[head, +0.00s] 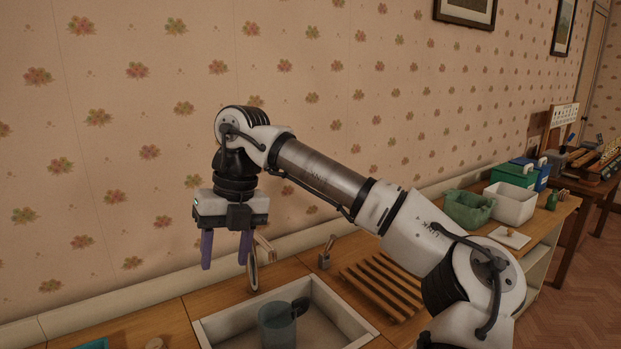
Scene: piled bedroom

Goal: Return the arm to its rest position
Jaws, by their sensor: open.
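My gripper (226,250) hangs from the wrist of my raised arm, its two purple fingers pointing down and apart. Nothing shows between the fingers. My gripper is near the flowered wall, above the back left part of the sink in this view. My arm reaches from the lower right, over the counter, to the upper left. The rest position itself cannot be told from this picture.
A sink (352,326) with a grey-blue pitcher (277,326) stands below; a faucet (253,270) is close to my gripper. A slatted wooden rack (372,288) lies under my arm. A green bin (468,209) and a white bin (511,204) stand to the right.

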